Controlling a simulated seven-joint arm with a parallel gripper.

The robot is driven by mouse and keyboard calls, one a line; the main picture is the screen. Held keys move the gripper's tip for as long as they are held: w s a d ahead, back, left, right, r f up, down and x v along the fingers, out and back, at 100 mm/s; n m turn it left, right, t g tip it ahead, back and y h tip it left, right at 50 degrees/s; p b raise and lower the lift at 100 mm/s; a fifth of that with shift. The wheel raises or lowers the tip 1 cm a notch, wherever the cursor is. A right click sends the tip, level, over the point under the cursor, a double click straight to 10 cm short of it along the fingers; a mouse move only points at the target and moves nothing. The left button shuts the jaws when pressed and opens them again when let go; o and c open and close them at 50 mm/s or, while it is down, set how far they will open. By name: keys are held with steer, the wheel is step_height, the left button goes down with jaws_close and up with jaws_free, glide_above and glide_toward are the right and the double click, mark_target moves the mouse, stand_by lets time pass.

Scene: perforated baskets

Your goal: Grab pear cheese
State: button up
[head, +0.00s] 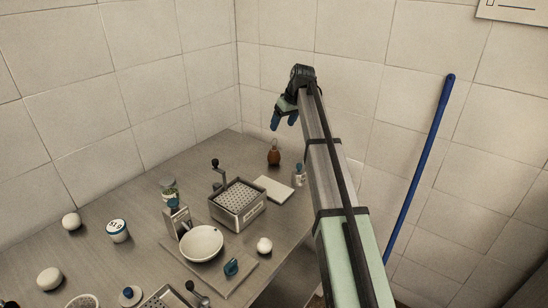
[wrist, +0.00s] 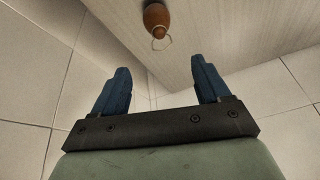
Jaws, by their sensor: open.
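The pear cheese (head: 274,156) looks like a small brown, pear-shaped piece standing upright near the back corner of the metal table. In the wrist view the brown pear cheese (wrist: 157,20) is at the top edge, partly cut off, with a pale string loop at its narrow end. My gripper (head: 283,121) is raised in the air above the table and near the wall, its blue fingers pointing down. In the wrist view my gripper (wrist: 160,72) has its fingers wide apart with nothing between them. The cheese is beyond the fingertips, apart from them, roughly in line with the gap.
A perforated metal basket (head: 238,205), a white board (head: 273,189) and a small white bottle (head: 299,176) stand near the cheese. A white bowl (head: 201,243), jars and pale balls are nearer the front. Tiled walls (head: 195,60) close off the back.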

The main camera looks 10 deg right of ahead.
mark_target(274, 151)
steer(key=w+a+f, duration=0.1)
steer(key=f, duration=0.3)
steer(key=w+a+f+n, duration=0.1)
steer(key=f, duration=0.3)
steer(key=w+a+f+n, duration=0.1)
steer(key=w+f, duration=0.1)
steer(key=f, duration=0.2)
steer(key=shift+a+f, duration=0.25)
steer(key=shift+f, duration=0.15)
steer(key=shift+c, duration=0.3)
steer(key=c, duration=1.1)
